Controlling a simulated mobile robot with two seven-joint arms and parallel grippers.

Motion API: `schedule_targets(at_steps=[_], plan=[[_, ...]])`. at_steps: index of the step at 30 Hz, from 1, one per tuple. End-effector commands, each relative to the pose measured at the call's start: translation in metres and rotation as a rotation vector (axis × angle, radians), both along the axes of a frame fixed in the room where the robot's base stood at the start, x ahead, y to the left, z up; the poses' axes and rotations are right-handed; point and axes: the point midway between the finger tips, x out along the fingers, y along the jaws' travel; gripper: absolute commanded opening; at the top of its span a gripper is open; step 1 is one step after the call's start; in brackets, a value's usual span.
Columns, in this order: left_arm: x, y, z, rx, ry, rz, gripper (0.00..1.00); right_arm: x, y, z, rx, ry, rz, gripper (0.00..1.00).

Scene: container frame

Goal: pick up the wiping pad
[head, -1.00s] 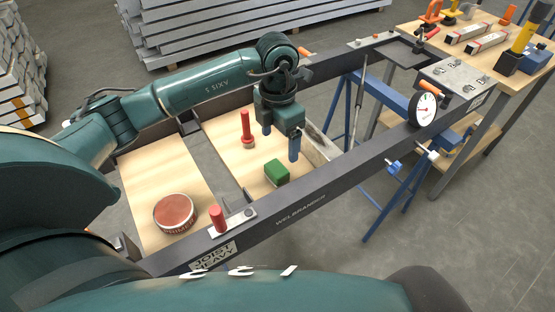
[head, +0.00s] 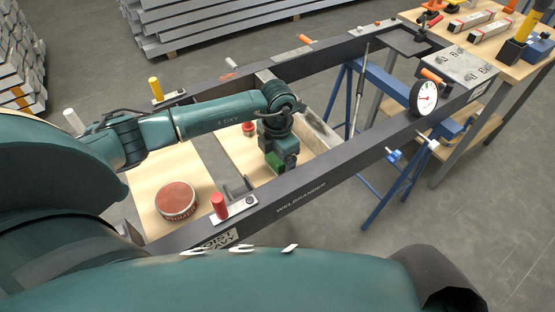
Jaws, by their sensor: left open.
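I cannot tell whether the fingers touch the pad. My right gripper is out of view.
The dark steel frame (head: 318,185) surrounds the boards. A round red-topped tin (head: 176,199) sits on the left board. A red peg (head: 219,206) stands on the near rail, a yellow one (head: 156,89) on the far rail. A dial gauge (head: 426,97) is at right.

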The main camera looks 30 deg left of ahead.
Motion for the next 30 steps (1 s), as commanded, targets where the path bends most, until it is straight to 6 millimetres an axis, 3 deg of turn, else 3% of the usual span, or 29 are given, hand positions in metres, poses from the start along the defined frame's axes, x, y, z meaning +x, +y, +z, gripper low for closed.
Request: schedule_targets(at_steps=[8, 26, 30], plan=[[0.0001, 0.0, -0.0042, 0.0, 0.0, -0.001, 0.82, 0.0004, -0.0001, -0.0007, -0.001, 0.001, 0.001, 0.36], [0.0002, 0.0001, -0.0036, 0.0, -0.001, 0.0, 0.34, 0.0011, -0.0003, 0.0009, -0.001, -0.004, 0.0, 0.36], [0.0003, 0.0001, -0.0034, 0.0, -0.001, 0.0, 0.33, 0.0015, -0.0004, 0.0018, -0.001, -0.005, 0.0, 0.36]])
